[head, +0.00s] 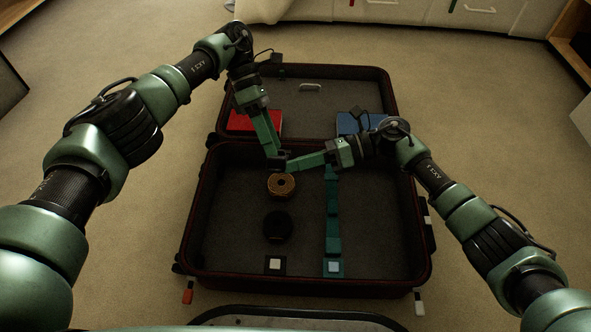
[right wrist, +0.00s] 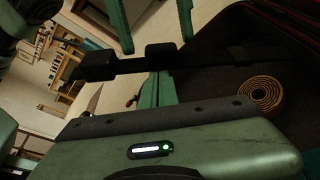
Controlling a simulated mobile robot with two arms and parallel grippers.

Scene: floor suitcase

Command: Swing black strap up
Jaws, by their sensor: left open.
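The black strap shows in the right wrist view as a dark band with black blocks (right wrist: 98,66); a small black part of it (head: 281,159) shows in the head view. My right gripper (head: 292,163) reaches in from the right, its fingers close together on the strap. My left gripper (head: 274,158) comes down from the upper left. In the right wrist view its two fingers are apart, just beside the strap. A black patch with a white square (head: 275,264) lies at the suitcase's near edge. The strap's full run is hard to follow against the dark lining.
The open suitcase (head: 187,235) lies on the carpet. Inside are a teal strap (head: 333,215), a coiled tan belt (head: 281,185) and a black round thing (head: 278,226). Red (head: 240,121) and blue (head: 350,123) items lie in the far half.

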